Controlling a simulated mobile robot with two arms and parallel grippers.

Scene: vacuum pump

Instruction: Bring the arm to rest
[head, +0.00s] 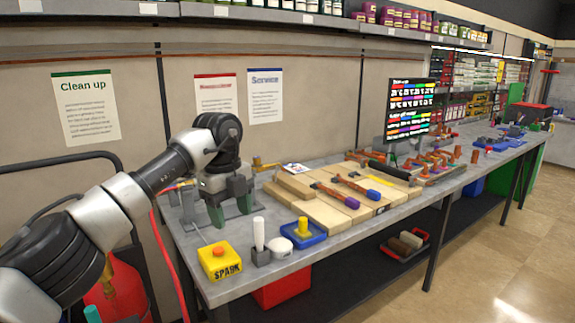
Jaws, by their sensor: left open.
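My left arm (120,200) comes in from the left and reaches over the near left end of the grey workbench (230,284). My left gripper (231,212) points down at the bench, its two green-grey fingers apart. I see nothing between the fingers. Whether the fingertips touch the bench top I cannot tell. My right gripper is not in view. No vacuum pump can be made out clearly.
A yellow box marked SPARK (219,262), a white-handled tool (259,240) and a blue tray (304,237) stand close to the gripper. Wooden boards (325,218) with tools lie to the right. A monitor (410,108) stands behind. Posters hang on the wall.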

